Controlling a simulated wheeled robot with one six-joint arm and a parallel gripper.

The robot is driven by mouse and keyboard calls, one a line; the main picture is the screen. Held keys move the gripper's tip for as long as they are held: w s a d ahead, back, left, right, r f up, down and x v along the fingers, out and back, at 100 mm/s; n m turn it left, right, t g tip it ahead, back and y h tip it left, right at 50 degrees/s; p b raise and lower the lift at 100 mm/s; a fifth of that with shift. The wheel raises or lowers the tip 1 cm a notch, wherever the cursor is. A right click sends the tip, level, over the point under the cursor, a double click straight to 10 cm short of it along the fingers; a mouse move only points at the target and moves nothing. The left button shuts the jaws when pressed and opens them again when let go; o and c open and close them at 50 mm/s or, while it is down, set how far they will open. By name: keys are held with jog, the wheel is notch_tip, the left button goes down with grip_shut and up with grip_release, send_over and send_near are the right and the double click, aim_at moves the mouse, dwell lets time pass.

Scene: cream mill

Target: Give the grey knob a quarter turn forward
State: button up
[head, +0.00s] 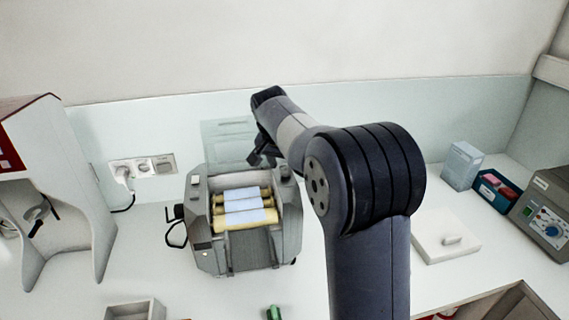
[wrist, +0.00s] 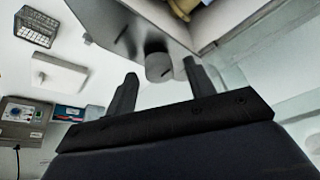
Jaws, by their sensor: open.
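The mill (head: 262,245) is a grey machine with yellowish rollers, standing on the white counter; part of its body also shows at the top of the wrist view (wrist: 150,22). The grey knob (wrist: 158,66) is a short round cylinder beside the mill's wall in the wrist view. I cannot make it out surely in the head view. My gripper (wrist: 160,69) is open, with one finger on each side of the knob in that picture. Whether the fingers touch it I cannot tell. In the head view my gripper (head: 262,157) is at the mill's back right corner, partly hidden by my arm.
A white stand (head: 65,215) is at the left, and a wall socket (head: 142,167) with a plug is behind. A white slab (head: 445,238), a pale box (head: 461,165), a blue bin (head: 497,192) and a grey control box (head: 545,215) are at the right. A green object (head: 273,313) lies in front.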

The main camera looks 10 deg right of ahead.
jog(key=b+v, duration=0.1)
jog(key=v, duration=0.9)
jog(key=shift+s+r, duration=0.2)
jog(key=shift+r, duration=0.15)
jog(key=shift+a, duration=0.15)
jog(key=shift+o, duration=0.8)
